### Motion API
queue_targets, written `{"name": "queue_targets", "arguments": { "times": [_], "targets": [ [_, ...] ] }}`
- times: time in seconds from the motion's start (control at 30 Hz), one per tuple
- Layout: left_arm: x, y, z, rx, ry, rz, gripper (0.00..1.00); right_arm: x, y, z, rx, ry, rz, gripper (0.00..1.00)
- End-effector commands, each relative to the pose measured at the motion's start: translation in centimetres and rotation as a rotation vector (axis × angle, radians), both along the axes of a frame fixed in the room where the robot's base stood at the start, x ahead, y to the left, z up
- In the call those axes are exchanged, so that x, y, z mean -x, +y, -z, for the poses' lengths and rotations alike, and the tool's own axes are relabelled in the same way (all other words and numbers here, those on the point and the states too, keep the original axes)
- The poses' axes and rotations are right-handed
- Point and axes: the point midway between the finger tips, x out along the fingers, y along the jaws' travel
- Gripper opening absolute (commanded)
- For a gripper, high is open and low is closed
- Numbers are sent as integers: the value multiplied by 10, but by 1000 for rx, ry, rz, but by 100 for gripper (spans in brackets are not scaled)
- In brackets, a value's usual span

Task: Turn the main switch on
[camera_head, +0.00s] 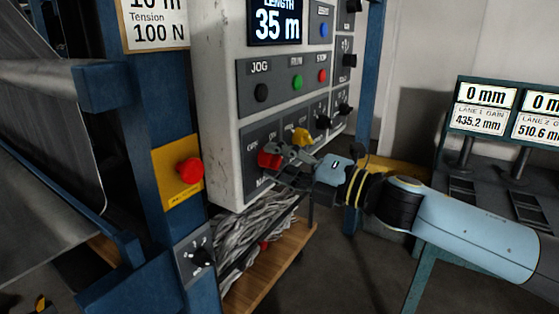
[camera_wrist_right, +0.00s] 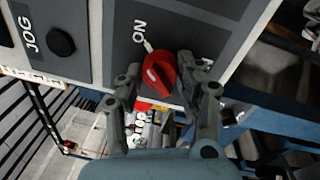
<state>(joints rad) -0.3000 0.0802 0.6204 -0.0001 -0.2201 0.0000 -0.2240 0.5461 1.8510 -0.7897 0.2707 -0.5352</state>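The main switch is a red rotary knob (camera_head: 268,159) low on the left of the grey control panel. In the right wrist view the red knob (camera_wrist_right: 160,74) sits close to the "ON" label, with a short white mark between them. My right gripper (camera_head: 283,161) is at the knob, its arm coming in from the right. In the wrist view the right gripper's fingers (camera_wrist_right: 158,80) stand apart on either side of the knob. The right finger is very close to it, and a small gap shows at the left one. Contact cannot be told. My left gripper is not in view.
A yellow knob (camera_head: 301,137) and black knobs (camera_head: 323,121) sit just right of the switch. JOG, run and stop buttons (camera_head: 297,82) are above. A red emergency button (camera_head: 189,171) is on a blue post at left. Cables (camera_head: 243,240) hang below.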

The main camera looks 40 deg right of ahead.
Motion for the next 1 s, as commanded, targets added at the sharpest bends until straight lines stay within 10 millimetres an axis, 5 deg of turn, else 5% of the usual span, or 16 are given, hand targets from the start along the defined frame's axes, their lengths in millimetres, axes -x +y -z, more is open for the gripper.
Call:
{"name": "queue_targets", "arguments": {
  "times": [0.17,0.57,1.0],
  "targets": [
    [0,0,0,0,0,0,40,0,0,0,0,1,0,60],
    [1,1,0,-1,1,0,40,4,-2,1,2,1,-2,60],
    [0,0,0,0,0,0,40,43,-18,5,3,3,-2,60]
  ]
}}
